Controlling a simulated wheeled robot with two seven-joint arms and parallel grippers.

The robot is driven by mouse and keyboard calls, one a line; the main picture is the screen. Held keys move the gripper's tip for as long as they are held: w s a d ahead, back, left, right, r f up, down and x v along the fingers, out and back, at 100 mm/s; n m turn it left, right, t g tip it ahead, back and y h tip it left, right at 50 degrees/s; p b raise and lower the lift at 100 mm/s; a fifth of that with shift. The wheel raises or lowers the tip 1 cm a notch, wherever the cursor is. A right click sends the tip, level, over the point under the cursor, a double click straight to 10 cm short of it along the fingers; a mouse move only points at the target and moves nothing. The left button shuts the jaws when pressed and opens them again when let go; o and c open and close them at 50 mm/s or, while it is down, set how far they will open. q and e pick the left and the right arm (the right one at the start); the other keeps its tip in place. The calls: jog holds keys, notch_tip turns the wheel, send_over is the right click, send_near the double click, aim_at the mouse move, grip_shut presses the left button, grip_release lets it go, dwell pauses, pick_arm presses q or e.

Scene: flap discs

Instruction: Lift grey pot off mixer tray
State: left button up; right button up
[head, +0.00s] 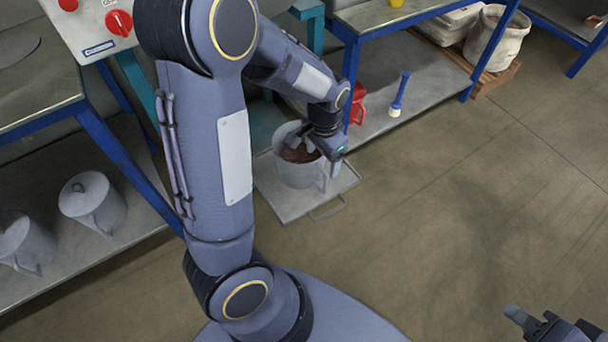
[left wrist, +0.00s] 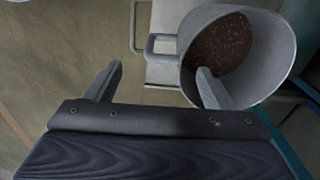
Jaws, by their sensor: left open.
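The grey pot (head: 298,176) stands upright on the flat mixer tray (head: 283,207) on the floor and holds a dark reddish-brown grainy mass. My left gripper (head: 318,151) is open at the pot's right rim. In the left wrist view the pot (left wrist: 268,58) is at the upper right, with its side handle (left wrist: 154,46) ahead of the gap between the fingers (left wrist: 158,80). The right-hand finger overlaps the pot's mouth; I cannot tell whether it is inside. Contact is not clear. My right gripper (head: 522,318) is at the lower right, partly cut off, away from the pot.
A teal mixer stand (head: 262,125) is behind the pot, partly hidden by my arm. A blue-framed bench (head: 440,85) stands behind right, with a blue-handled brush (head: 399,95) on its lower shelf. Lidded grey pots (head: 92,203) sit on the left shelf. The right floor is clear.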

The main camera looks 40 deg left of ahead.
aim_at(322, 167)
pick_arm(q)
notch_tip(322, 167, down, 3)
jog(key=shift+w+f+b, duration=0.1)
jog(key=shift+f+b, duration=0.05)
jog(key=shift+b, duration=0.35)
notch_tip(322, 167, down, 5)
jog(key=b, duration=0.2)
jog(key=shift+w+a+f+b, duration=0.15)
jog(key=shift+b, duration=0.15)
grip_shut()
